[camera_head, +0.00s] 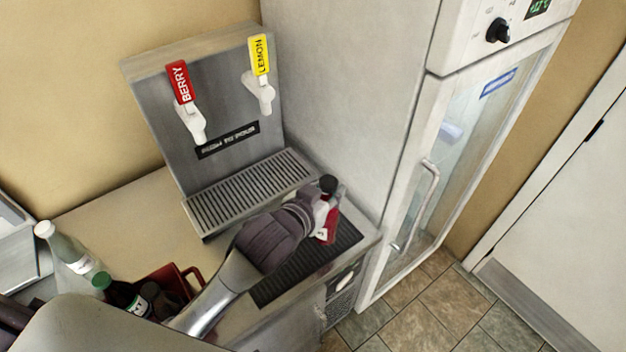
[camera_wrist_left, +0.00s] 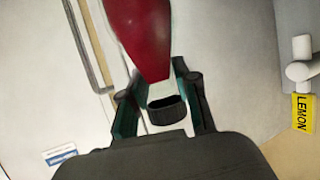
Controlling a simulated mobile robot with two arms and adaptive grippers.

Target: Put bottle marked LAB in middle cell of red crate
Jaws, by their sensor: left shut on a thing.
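My left gripper (camera_head: 314,200) is shut on a bottle with red contents (camera_head: 328,228) and a black cap, beside the drink dispenser's grille. In the left wrist view the red bottle (camera_wrist_left: 145,38) is between the fingers (camera_wrist_left: 165,92) near its neck, its black cap toward the palm. A pale label shows, but I cannot read it. Whether the bottle touches the dark mat cannot be told. The red crate (camera_head: 192,277) is at lower left, largely hidden by my arm; its middle cell cannot be made out. My right gripper is not in view.
A green-capped dark bottle (camera_head: 120,294) is at the crate's left; whether inside cannot be told. A white-capped clear bottle (camera_head: 66,252) stands farther left. The dispenser (camera_head: 222,100) backs the counter (camera_head: 118,215). A dark ribbed mat (camera_head: 345,238) lies at right. A fridge (camera_head: 440,150) stands beyond.

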